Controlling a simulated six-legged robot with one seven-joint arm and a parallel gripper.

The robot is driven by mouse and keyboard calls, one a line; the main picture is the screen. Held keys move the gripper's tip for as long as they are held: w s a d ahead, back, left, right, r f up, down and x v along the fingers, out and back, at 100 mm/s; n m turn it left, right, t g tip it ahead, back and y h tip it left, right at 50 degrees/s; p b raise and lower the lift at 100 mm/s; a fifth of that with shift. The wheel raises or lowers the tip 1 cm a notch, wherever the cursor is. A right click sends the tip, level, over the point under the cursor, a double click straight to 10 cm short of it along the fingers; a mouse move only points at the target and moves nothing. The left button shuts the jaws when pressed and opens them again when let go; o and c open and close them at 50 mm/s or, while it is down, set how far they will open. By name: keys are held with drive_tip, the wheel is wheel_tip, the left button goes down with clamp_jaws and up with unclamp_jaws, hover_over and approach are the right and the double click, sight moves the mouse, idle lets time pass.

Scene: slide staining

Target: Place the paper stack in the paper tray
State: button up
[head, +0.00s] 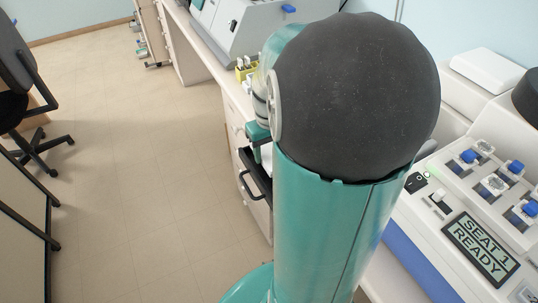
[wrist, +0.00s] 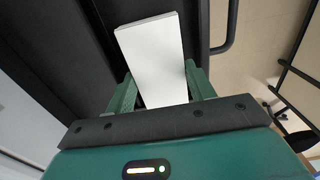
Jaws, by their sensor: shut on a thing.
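The white paper stack (wrist: 152,50) is a thin rectangular block. It sits between the two green fingers of my gripper (wrist: 160,88), which is shut on it, and its far end sticks out beyond the fingertips. The black paper tray (wrist: 60,40) lies beyond and around the stack in the wrist view, with its handle (wrist: 232,28) to the right. Whether the stack touches the tray floor I cannot tell. In the head view the tray (head: 256,180) shows pulled out from the counter front, partly hidden behind my teal arm, as is most of my gripper.
A staining machine with a display reading "SEAT 1 READY" (head: 480,248) stands at the right. Another machine (head: 245,25) and a yellow rack (head: 246,68) stand on the counter. An office chair (head: 25,95) is at far left. The floor between is clear.

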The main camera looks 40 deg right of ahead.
drive_tip(key=shift+w+f, duration=0.1)
drive_tip(key=shift+f, duration=1.1)
drive_tip(key=shift+f, duration=0.15)
drive_tip(key=o, duration=0.9)
drive_tip(key=shift+c, duration=0.2)
wheel_tip(320, 180, up, 12)
drive_tip(key=s+a+r+n+t, duration=0.1)
drive_tip(key=s+a+r+t, duration=0.1)
drive_tip(key=a, duration=0.9)
drive_tip(key=s+a+r+n+t, duration=0.2)
drive_tip(key=a+t, duration=0.1)
drive_tip(key=a, duration=0.9)
drive_tip(key=shift+s+t, duration=0.3)
